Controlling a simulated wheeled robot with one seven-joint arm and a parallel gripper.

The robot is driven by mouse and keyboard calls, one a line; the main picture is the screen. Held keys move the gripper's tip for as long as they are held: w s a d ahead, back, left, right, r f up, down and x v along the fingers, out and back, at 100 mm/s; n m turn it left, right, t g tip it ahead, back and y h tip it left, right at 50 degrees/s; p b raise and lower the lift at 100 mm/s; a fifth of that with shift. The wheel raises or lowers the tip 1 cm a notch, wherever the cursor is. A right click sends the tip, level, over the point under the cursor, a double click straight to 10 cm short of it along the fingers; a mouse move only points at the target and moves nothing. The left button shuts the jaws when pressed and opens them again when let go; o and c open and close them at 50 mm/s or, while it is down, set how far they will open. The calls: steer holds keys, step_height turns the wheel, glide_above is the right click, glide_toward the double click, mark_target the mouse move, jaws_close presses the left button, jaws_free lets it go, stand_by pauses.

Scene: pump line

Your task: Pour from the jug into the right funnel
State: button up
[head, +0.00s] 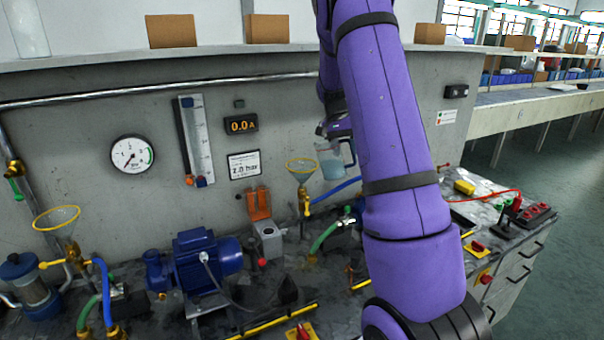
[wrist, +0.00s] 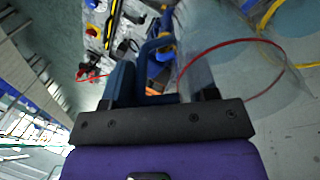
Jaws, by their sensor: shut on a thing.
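The jug (head: 331,161) is clear with pale blue liquid in it, and hangs just right of the right funnel in the head view. It looks roughly upright, perhaps slightly tilted. In the wrist view its clear body and red rim (wrist: 232,42) fill the right side. My gripper (wrist: 160,92) is shut on the jug's blue handle (wrist: 150,66). In the head view my purple arm hides part of the gripper. The right funnel (head: 301,166) has a yellow rim and stands on a brass fitting, close beside the jug; I cannot tell whether they touch.
A left funnel (head: 57,219) with a yellow rim stands at the far left. A blue pump (head: 208,255) and an orange-lidded switch box (head: 266,232) sit on the bench. A gauge (head: 132,154) and display (head: 242,124) are on the wall. Hoses run below the right funnel.

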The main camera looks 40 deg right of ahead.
steer(key=shift+r, duration=2.75)
steer(key=shift+s+d+t+y, duration=0.1)
steer(key=shift+t+y, duration=0.3)
steer(key=shift+t, duration=0.4)
steer(key=shift+t+y, duration=0.4)
steer(key=shift+t, duration=0.3)
